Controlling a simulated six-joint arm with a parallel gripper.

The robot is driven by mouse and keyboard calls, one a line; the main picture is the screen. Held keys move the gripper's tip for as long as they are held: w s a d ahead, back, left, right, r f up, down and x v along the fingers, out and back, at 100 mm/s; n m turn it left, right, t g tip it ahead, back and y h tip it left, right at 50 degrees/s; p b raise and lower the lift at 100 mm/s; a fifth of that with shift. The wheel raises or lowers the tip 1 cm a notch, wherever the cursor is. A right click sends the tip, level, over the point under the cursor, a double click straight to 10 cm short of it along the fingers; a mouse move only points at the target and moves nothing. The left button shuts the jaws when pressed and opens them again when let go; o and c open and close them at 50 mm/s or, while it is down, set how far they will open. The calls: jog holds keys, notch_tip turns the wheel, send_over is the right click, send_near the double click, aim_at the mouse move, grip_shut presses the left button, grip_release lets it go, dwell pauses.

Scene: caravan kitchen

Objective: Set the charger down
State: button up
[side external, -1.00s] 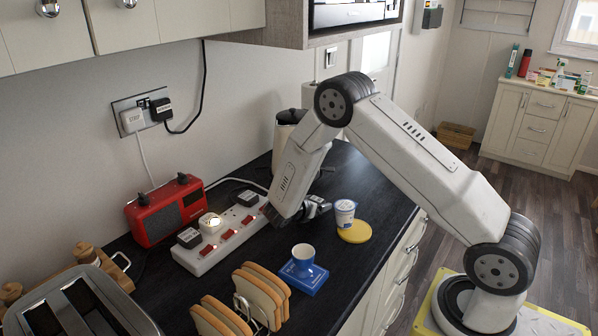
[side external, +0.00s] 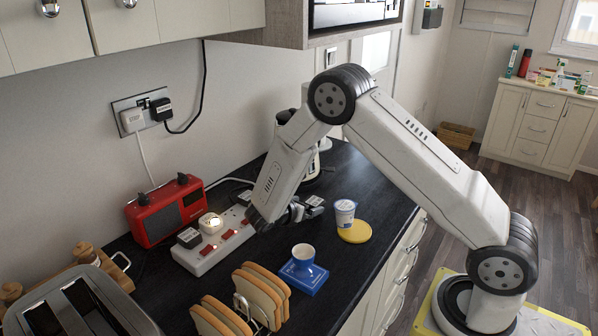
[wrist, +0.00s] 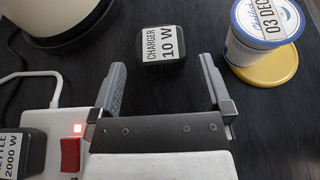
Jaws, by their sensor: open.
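The charger (wrist: 161,46) is a small black block with a white label reading "CHARGER 10 W". In the wrist view it rests on the dark counter, just ahead of my gripper (wrist: 162,66), roughly centred between the lines of the two fingers. The fingers are spread wide and do not touch it. In the side view the charger (side external: 315,201) shows small at the tip of my gripper (side external: 302,210), to the left of the yoghurt pot. My arm hides part of the power strip (side external: 198,262) there.
A cup (side external: 303,255) sits on a blue block (side external: 304,279) nearer the front. The kettle (wrist: 62,14) is behind left. The strip carries plugs, including one labelled 2000 W (wrist: 20,152).

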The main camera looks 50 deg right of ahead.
jog(key=shift+v, duration=3)
jog(key=shift+d, duration=0.1)
